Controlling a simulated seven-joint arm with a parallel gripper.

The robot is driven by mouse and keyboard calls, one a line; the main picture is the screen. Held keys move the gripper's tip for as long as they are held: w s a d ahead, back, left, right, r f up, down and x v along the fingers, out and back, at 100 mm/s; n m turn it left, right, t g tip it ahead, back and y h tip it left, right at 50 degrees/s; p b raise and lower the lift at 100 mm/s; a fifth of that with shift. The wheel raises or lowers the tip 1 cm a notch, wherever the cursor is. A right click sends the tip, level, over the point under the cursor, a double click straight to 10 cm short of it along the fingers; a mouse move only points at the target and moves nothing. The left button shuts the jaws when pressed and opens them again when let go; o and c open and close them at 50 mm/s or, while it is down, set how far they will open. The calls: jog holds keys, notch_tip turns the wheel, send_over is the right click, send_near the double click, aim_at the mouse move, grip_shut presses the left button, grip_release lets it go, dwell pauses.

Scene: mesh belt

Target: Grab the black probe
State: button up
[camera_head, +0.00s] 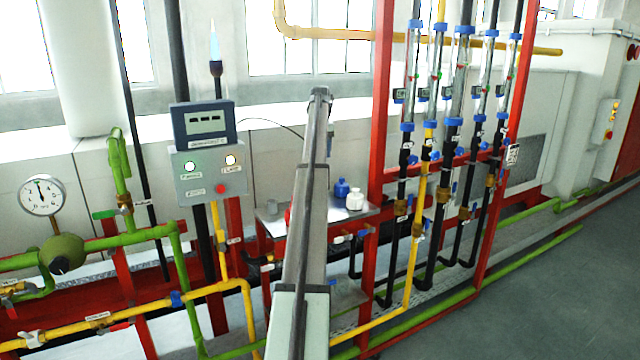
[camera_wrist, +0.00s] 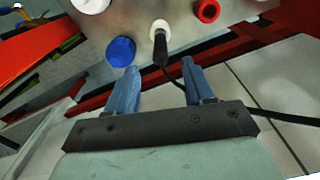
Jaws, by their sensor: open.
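The black probe (camera_wrist: 161,52) shows in the wrist view. It is a short black handle with a pale end towards the top of the picture, over the grey metal shelf. My gripper (camera_wrist: 160,66) is open, with its two blue fingers apart. The probe's black lower end shows in the gap between the fingertips, nearer the left one, and I see no finger touching it. I cannot tell its depth relative to the fingertips. In the head view my arm crosses in front of the shelf. I cannot make out the probe or the fingers there.
A blue-topped bottle (camera_wrist: 121,51) is close to the left fingertip. A white cap (camera_wrist: 90,4) and a red ring-shaped item (camera_wrist: 207,11) are farther off. A black cable (camera_wrist: 275,117) runs to the right. The shelf (camera_head: 333,218) stands in a red frame (camera_head: 380,100) beside pipes.

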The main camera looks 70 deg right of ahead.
notch_tip(320, 180, down, 7)
jog(key=shift+f, duration=0.15)
dwell(0.4)
jog(key=shift+c, duration=0.2)
grip_shut()
dwell(0.4)
